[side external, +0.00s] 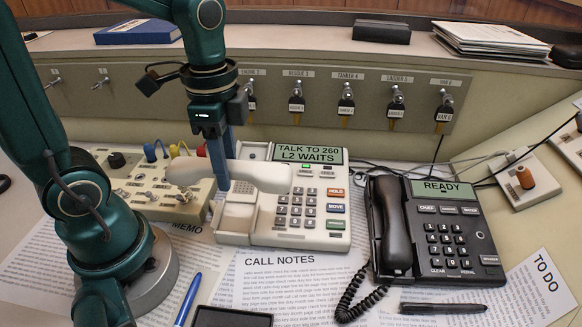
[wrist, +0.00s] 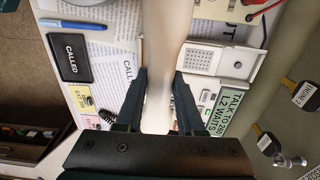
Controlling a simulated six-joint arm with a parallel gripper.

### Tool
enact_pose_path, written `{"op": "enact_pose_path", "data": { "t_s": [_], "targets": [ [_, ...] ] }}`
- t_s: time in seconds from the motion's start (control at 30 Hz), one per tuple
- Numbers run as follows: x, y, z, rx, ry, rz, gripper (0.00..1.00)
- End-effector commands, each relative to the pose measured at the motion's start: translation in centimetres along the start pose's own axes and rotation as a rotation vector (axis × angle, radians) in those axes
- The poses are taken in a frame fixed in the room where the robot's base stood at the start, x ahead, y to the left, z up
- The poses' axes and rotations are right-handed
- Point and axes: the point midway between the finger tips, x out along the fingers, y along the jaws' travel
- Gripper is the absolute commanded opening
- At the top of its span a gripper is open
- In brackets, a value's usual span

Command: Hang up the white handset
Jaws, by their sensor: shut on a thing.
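The white handset (side external: 262,176) is held crosswise in my gripper (side external: 221,180), whose blue fingers close around its middle. In the wrist view the handset (wrist: 157,40) runs up between the two dark fingers (wrist: 159,78). The white phone (side external: 322,215) stands below and to the right, its display reading TALK TO 260, L2 WAITS. Its empty cradle (side external: 236,222) is partly hidden by the handset and a finger. In the wrist view the cradle (wrist: 212,60) lies right of the handset. The handset appears raised over the phone's left side, not seated.
A black phone (side external: 455,232) with its own handset (side external: 394,222) down stands at right. A switch box (side external: 150,188) with knobs and coloured plugs stands at left. Paper sheets, a blue pen (side external: 187,300) and a dark pad (side external: 232,317) lie in front. Keys (side external: 346,100) hang behind.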

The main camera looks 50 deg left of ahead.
Motion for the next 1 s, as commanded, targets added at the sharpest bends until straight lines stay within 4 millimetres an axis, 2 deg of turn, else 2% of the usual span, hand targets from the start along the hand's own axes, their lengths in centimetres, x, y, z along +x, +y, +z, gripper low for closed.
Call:
{"op": "enact_pose_path", "data": {
  "t_s": [0.17, 0.7, 0.9, 1.0],
  "targets": [
    [-0.2, -0.5, 0.2, -0.18, 0.02, -0.004, 0.0],
    [-0.7, -3.5, -0.2, -1.216, 0.07, -0.059, 0.0],
    [-0.8, -4.4, -0.3, -1.483, 0.08, -0.086, 0.0],
    [-0.8, -4.8, -0.3, -1.559, 0.087, -0.099, 0.0]
  ]
}}
